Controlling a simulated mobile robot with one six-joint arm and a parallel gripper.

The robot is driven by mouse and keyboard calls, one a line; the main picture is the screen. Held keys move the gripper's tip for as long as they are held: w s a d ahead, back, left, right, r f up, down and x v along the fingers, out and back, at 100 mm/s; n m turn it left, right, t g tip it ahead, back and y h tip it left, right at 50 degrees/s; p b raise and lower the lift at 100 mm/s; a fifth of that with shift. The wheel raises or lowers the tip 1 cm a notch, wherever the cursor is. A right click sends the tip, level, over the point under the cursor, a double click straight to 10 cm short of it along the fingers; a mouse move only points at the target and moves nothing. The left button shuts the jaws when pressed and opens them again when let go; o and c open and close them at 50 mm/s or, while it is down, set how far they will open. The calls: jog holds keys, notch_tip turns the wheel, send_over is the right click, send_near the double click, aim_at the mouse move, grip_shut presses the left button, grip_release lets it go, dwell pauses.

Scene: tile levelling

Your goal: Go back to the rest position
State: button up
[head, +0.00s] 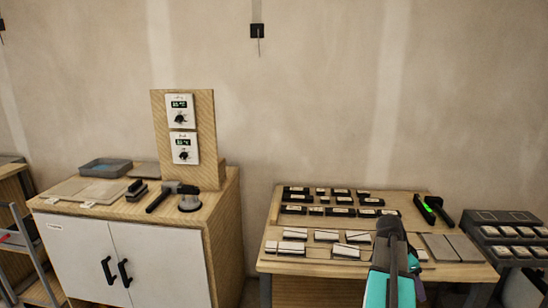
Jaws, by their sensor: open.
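My arm, teal and dark grey, rises from the bottom edge of the head view in front of the right wooden table (312,266). Its dark upper end, where my gripper (390,228) shows, overlaps the table's middle right part. I see nothing held there. The gripper is open, but its fingers are small and hard to make out. The arm hides part of the table and some of the pieces behind it.
Rows of black and white pieces (326,236), grey tiles (468,247) and a black tool with a green light (427,212) lie on the table. A dark rack (508,218) stands right. Left is a white-doored cabinet (160,262) with tools and a dial panel (183,132).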

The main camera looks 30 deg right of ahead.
jog(key=w+a+f+n+g+y, duration=0.1)
jog(key=w+a+f+n, duration=0.3)
jog(key=a+f, duration=0.9)
jog(key=w+a+f+n+y, duration=0.1)
jog(key=w+a+f+n, duration=0.25)
jog(key=a+f, duration=0.95)
jog(key=s+a+f+n+y, duration=0.1)
jog(key=s+a+f+n, duration=0.3)
jog(key=a, duration=0.5)
jog(key=s+a+f+n+g, duration=0.1)
jog(key=s+a+f+n, duration=0.4)
jog(key=a, duration=0.5)
jog(key=s+a+f+n+y, duration=0.1)
jog(key=s+a+f+n, duration=0.4)
jog(key=s+a, duration=0.3)
jog(key=shift+s+a+f+g+y, duration=0.2)
jog(key=shift+a+f+g+y, duration=0.1)
jog(key=shift+a+f, duration=0.55)
jog(key=shift+a+r, duration=0.1)
jog(key=shift+r, duration=0.05)
